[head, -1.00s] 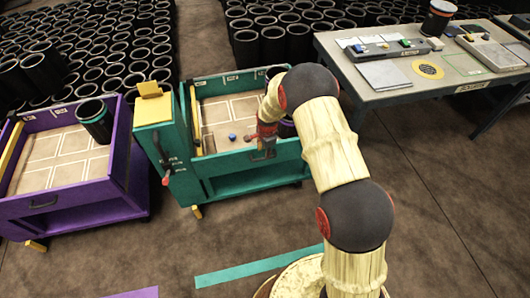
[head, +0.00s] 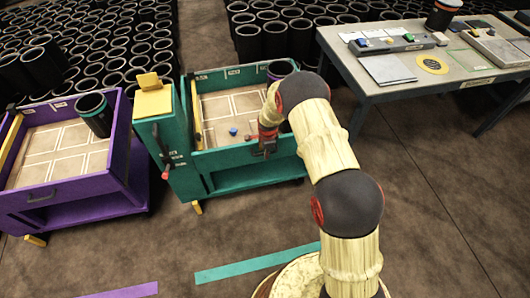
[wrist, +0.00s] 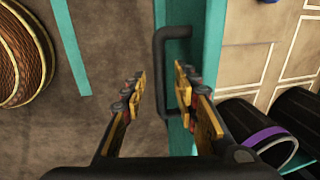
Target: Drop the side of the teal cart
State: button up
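The teal cart (head: 250,165) stands in the middle of the head view with its near side panel up. That panel carries a dark handle, seen in the wrist view (wrist: 161,80). My gripper (head: 266,146) is at the top of this panel; in the wrist view my gripper (wrist: 160,95) is open, its two fingers apart. The handle bar shows between the fingertips, and the right finger overlaps the handle's panel end. I cannot tell whether they touch. A teal post with a yellow top (head: 153,100) and a red-tipped lever (head: 168,165) stands at the cart's left end.
The cart holds a small blue object (head: 233,131) and dark sleeves, one purple-banded (wrist: 266,137). A purple cart (head: 75,195) stands close on the left. A grey worktable (head: 385,95) stands right. Many black sleeves fill the back. Floor in front is open.

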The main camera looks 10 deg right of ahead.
jog(key=c, duration=0.4)
jog(key=c, duration=0.3)
grip_shut()
